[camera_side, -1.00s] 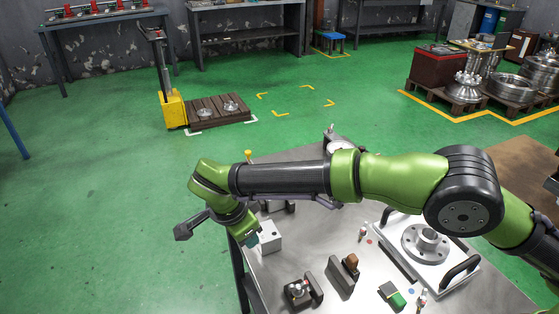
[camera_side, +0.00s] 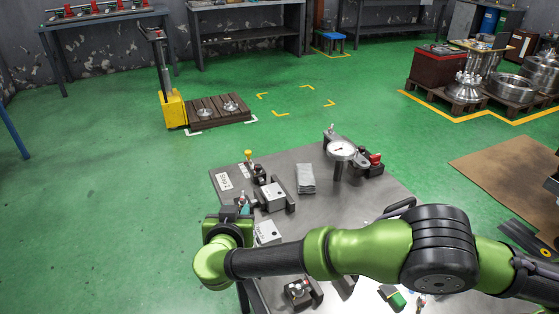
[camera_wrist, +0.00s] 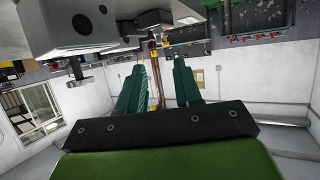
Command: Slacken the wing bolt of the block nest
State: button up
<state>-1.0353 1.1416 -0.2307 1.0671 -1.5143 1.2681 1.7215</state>
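A pale grey block (camera_side: 272,196) sits in a dark nest near the left side of the table, with a black upright jaw (camera_side: 290,188) at its right. A second pale block (camera_side: 267,232) lies nearer, partly hidden by my arm. My gripper (camera_side: 243,200) is at the table's left edge, just left of the first block. In the wrist view my gripper (camera_wrist: 158,82) shows two teal fingers spread apart, with a gap between them. A grey block with a dark hole (camera_wrist: 75,25) is large at upper left there. I cannot make out the wing bolt clearly beside the fingers.
A small black fixture (camera_side: 300,292) is in front.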

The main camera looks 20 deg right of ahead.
aim_at(242, 198)
jog(key=x, duration=0.9)
jog(key=shift+w+d+f, duration=0.15)
jog(key=shift+w+f, duration=0.05)
jog(key=shift+c, duration=0.3)
grip_shut()
